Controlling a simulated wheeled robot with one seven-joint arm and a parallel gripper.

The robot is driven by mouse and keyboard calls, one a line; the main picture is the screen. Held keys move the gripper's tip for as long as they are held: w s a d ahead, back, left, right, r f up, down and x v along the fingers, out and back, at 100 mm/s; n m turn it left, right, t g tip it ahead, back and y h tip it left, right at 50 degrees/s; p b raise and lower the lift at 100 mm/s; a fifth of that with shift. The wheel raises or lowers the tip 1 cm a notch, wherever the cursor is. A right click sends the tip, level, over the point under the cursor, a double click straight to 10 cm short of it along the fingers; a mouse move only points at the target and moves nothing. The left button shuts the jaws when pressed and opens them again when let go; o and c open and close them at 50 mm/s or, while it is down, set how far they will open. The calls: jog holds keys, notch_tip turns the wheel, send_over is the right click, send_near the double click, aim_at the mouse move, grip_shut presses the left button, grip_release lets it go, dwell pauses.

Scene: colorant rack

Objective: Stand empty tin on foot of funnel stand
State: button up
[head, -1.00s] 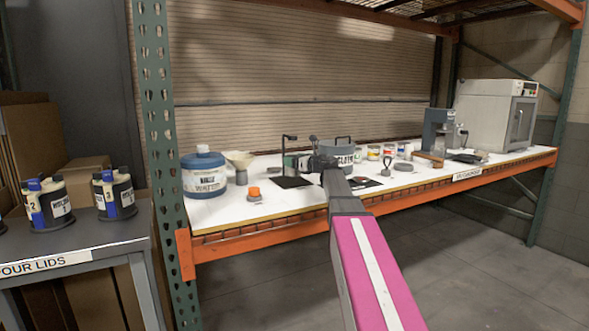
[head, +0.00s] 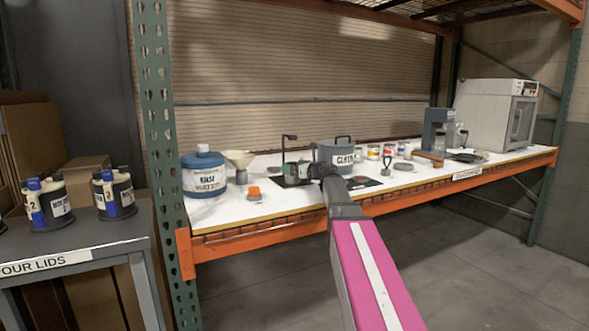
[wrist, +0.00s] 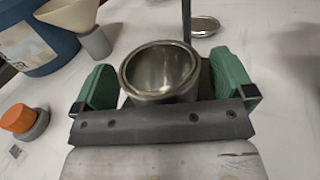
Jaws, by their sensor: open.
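The empty tin (wrist: 160,72) is a shiny, open-topped metal can, upright between the two green fingers of my gripper (wrist: 165,88) in the wrist view. The fingers are apart, with a gap visible on each side of the tin. The funnel stand (head: 284,152) is a thin dark post with a short top arm and a flat black foot (head: 293,183). Its post also shows behind the tin in the wrist view (wrist: 187,18). Dark foot surface shows beside the tin. The tin appears to stand on the foot, but its bottom edge is hidden. In the head view my gripper (head: 301,170) is low over the foot.
A blue wash-water jug (head: 204,175), a cream funnel (head: 238,158) and an orange-capped item (head: 254,192) stand left of the stand. A large grey pot (head: 335,155) stands close behind my gripper. Small tins (head: 374,152) are farther right.

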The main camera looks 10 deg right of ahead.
jog(key=v, duration=1.2)
